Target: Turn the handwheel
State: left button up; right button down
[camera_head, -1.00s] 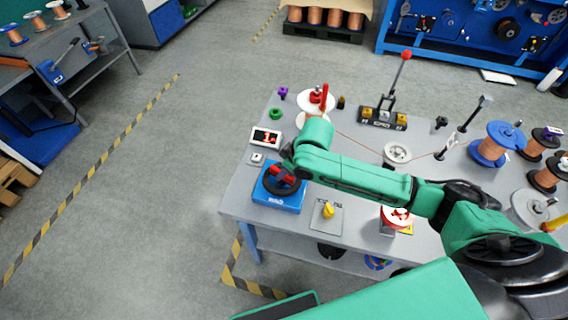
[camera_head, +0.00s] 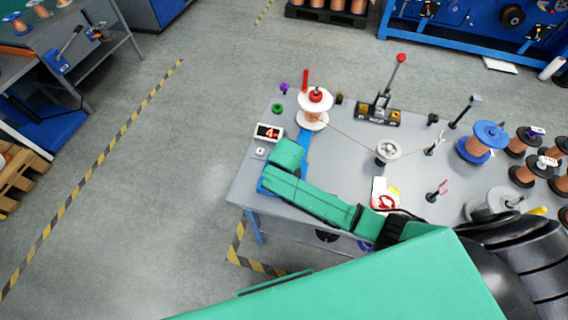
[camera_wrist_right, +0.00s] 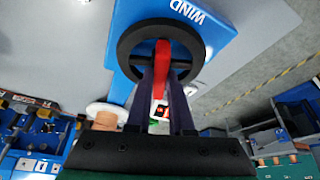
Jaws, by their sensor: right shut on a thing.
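The handwheel (camera_wrist_right: 124,45) is a black ring with a red bar (camera_wrist_right: 162,58) across it, mounted on a blue base marked WIND (camera_wrist_right: 205,30). In the right wrist view my right gripper (camera_wrist_right: 162,88) has its two dark fingers either side of the red bar, shut on it. In the head view my green right arm (camera_head: 310,195) reaches in from the right and hides the handwheel and the gripper; only blue edges of the base show. My left gripper is in neither view.
A small display (camera_head: 268,132) with red digits stands beside the handwheel. A white-flanged copper spool (camera_head: 314,108) stands behind it, with a wire running to a grey pulley (camera_head: 387,150). A lever with a red knob (camera_head: 401,57) rises at the back. Several spools fill the table's right.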

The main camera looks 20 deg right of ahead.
jog(key=shift+w+r+m, duration=0.1)
jog(key=shift+m, duration=0.4)
jog(key=shift+h, duration=0.3)
jog(key=c, duration=0.8)
grip_release()
jog(key=v, duration=1.4)
jog(key=shift+r, duration=0.25)
